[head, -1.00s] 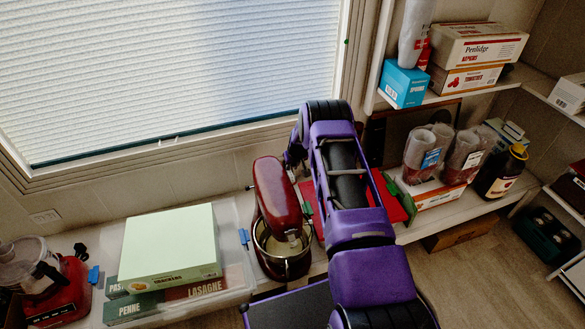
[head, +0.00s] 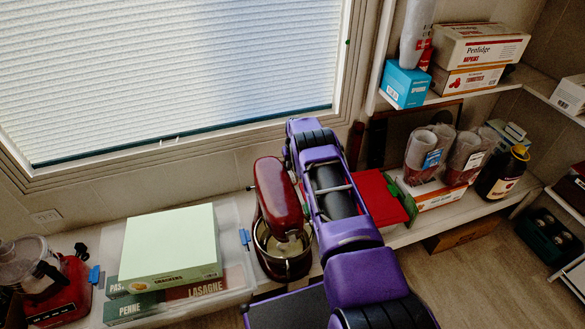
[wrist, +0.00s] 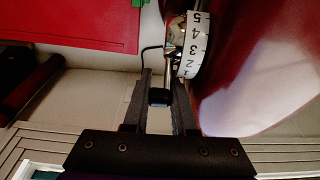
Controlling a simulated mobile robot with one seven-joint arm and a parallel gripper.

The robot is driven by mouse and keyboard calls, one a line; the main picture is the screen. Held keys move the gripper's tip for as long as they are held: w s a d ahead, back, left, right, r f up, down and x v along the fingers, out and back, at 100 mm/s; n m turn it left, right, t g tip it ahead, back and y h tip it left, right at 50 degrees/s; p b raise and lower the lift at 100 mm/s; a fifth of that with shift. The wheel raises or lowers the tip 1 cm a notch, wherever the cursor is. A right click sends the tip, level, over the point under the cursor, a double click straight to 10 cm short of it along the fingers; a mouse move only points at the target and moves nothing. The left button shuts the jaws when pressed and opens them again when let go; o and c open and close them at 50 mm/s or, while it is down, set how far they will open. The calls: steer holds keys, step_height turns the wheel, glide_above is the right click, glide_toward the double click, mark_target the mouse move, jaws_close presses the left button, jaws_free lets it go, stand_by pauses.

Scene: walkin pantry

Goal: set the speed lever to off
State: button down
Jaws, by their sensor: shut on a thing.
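The red stand mixer (head: 277,200) stands on the low shelf, with a metal bowl (head: 281,241) under its head. In the wrist view its red body (wrist: 250,60) fills the right side. A white numbered speed band (wrist: 194,46) shows 5, 4, 3 and 2. The speed lever (wrist: 160,97) is a thin metal rod with a black knob, near the low-number part of the band. My gripper (wrist: 161,90) has its two dark fingers around the knob and is shut on it. In the head view my arm hides the gripper and lever.
A red board (head: 379,197) lies right of my arm, by clear cups (head: 421,148) and a dark bottle (head: 502,172). Left of the mixer, a clear tray (head: 236,275) holds a pale green box (head: 170,245) and pasta boxes. The window blind (head: 170,70) is behind.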

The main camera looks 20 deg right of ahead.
steer(key=shift+s+a+f, duration=0.1)
steer(key=shift+s+f, duration=0.05)
steer(key=c, duration=1)
jaws_free()
steer(key=p+v, duration=0.3)
steer(key=v, duration=1.4)
steer(key=shift+r, duration=0.25)
